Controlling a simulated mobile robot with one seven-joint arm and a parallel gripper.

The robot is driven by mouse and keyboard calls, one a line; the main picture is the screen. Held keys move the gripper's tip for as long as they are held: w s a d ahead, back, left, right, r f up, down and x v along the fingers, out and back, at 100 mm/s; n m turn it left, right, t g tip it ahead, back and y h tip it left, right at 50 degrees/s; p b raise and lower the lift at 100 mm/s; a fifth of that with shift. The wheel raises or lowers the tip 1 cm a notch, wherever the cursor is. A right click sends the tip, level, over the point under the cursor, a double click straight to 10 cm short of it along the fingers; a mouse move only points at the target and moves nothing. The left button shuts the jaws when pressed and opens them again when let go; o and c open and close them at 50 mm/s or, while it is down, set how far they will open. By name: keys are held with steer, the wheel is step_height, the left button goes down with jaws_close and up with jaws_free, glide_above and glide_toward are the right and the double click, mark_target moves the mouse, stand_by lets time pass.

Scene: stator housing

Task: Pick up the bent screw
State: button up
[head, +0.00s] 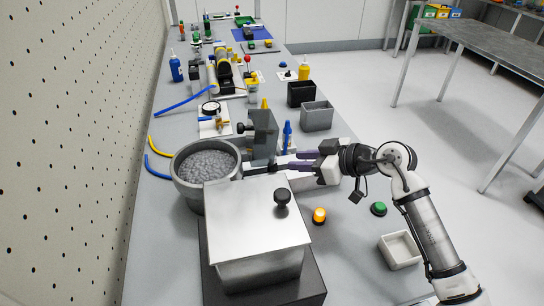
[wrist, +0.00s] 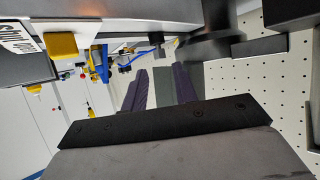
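I cannot make out the bent screw in either view. My gripper (head: 294,160) reaches left over the bench in the head view. Its two purple fingers are apart, with no screw seen between them. In the wrist view the fingers (wrist: 161,80) also stand apart, with a grey surface behind the gap. The fingertips are close to a grey upright fixture (head: 263,134) and right of a round pot of grey granules (head: 208,163). The fixture may hide small parts behind it.
A large metal box with a black knob (head: 257,221) stands in front of the pot. Black (head: 301,94) and grey (head: 317,116) bins stand behind the gripper. A blue bottle (head: 287,134) is close by. A white tray (head: 400,250) lies at the right edge.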

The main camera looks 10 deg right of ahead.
steer(key=x, duration=0.3)
steer(key=shift+w+a+p, duration=0.2)
steer(key=shift+p, duration=0.1)
steer(key=p+x, duration=0.1)
steer(key=x, duration=0.1)
steer(key=p+x, duration=0.1)
steer(key=x, duration=0.2)
steer(key=shift+r+p, duration=0.3)
steer(key=shift+w+a+f, duration=0.15)
steer(key=shift+w+f, duration=0.1)
steer(key=shift+c, duration=0.4)
jaws_close()
steer(key=shift+r, duration=0.2)
